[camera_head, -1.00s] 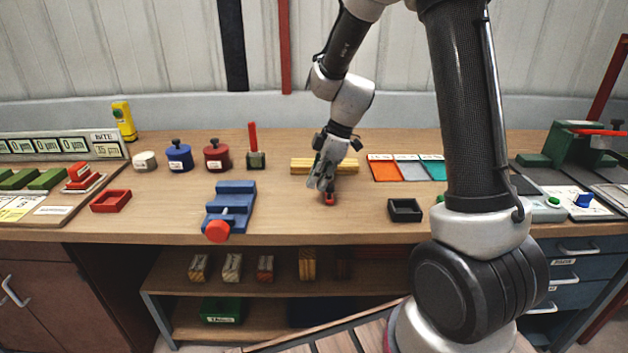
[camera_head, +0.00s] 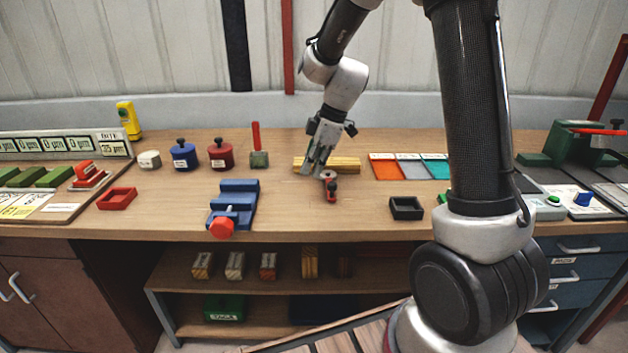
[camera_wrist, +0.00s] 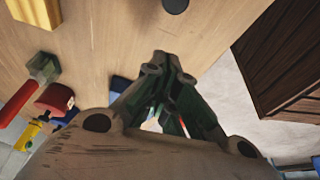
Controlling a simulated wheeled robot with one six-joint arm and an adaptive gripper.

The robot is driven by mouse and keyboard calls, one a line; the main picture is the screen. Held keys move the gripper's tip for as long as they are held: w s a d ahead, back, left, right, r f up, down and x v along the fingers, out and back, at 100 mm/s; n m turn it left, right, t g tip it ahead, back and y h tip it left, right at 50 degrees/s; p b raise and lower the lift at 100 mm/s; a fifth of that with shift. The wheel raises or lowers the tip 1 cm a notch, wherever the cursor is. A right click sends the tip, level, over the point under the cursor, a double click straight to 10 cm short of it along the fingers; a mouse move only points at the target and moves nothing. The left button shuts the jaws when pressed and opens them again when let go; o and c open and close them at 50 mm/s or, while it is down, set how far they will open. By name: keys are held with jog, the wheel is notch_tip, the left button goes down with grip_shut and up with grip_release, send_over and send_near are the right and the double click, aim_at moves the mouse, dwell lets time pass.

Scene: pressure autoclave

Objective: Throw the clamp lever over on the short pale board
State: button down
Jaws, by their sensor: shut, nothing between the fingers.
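My gripper (camera_head: 316,170) is shut and empty, pointing down in front of the yellowish wooden boards (camera_head: 346,164), whose middle it partly hides. Just right of its fingertips is a small red and dark piece (camera_head: 331,188) with a grey round top, on the bench; I cannot tell whether they touch. An upright red lever (camera_head: 256,134) stands on a dark green block (camera_head: 259,160) left of the boards; both also show at the left of the wrist view (camera_wrist: 42,68). The wrist view shows my closed fingertips (camera_wrist: 166,60). I cannot tell which piece is the short pale board.
A blue vise (camera_head: 236,204) with a red knob stands front left of my gripper. Red (camera_head: 222,154) and blue (camera_head: 184,156) pots stand farther left. A black tray (camera_head: 406,208) and coloured sheets (camera_head: 386,168) lie to the right. The bench front centre is clear.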

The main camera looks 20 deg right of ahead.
jog(key=v, duration=0.6)
jog(key=shift+w+a+r, duration=0.1)
jog(key=shift+a, duration=0.05)
jog(key=s+d+r+m+t+h, duration=0.1)
jog(key=s+d+r+m, duration=0.1)
jog(key=s+m, duration=0.3)
jog(key=s+d+r+m+t+h, duration=0.1)
jog(key=s+d+r+m, duration=0.2)
jog(key=s, duration=0.9)
jog(key=s+d+r+m+t+h, duration=0.1)
jog(key=s+d+r+m, duration=0.2)
jog(key=s+d+m, duration=0.3)
jog(key=s+m, duration=0.1)
jog(key=s, duration=0.2)
jog(key=shift+r+m+t+h, duration=0.2)
jog(key=shift+m+t+h, duration=0.1)
jog(key=shift+h, duration=0.1)
